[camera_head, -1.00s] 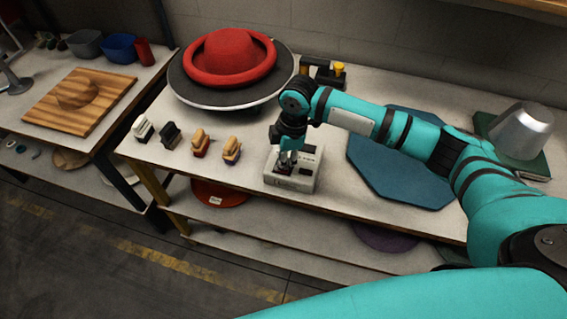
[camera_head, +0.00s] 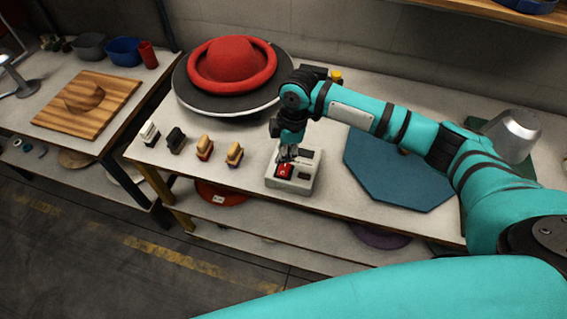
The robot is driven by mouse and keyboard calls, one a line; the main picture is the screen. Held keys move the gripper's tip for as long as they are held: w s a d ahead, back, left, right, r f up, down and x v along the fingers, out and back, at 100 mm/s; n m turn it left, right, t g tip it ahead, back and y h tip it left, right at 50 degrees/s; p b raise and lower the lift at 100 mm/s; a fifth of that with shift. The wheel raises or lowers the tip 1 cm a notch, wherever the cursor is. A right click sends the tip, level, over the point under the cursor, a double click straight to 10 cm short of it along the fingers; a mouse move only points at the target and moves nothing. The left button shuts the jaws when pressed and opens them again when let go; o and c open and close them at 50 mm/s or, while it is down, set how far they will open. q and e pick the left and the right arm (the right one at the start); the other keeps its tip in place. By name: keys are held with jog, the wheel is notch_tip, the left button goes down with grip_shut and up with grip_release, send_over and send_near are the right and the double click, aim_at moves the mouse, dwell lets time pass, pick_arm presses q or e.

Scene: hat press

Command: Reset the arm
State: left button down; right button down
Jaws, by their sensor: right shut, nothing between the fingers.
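My right arm (camera_head: 400,125) reaches in from the right over the table. Its gripper (camera_head: 287,157) points down, shut and empty, just above a small light-grey control box (camera_head: 299,181) with a red button or switch (camera_head: 285,170) on its top. I cannot tell whether the fingertips touch the box. A red hat (camera_head: 232,64) sits on a round dark plate (camera_head: 200,93) behind and left of the gripper. A teal arm link of mine fills the bottom right; the left gripper is out of view.
Several small brushes (camera_head: 204,147) stand in a row left of the box. A blue octagonal mat (camera_head: 395,175) lies to the right, with a metal form (camera_head: 512,135) beyond it. A wooden board (camera_head: 86,104) lies on the left table. The table's front edge runs close before the box.

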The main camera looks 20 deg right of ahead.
jog(key=shift+r+p, duration=0.5)
jog(key=shift+r, duration=0.2)
jog(key=shift+f, duration=0.1)
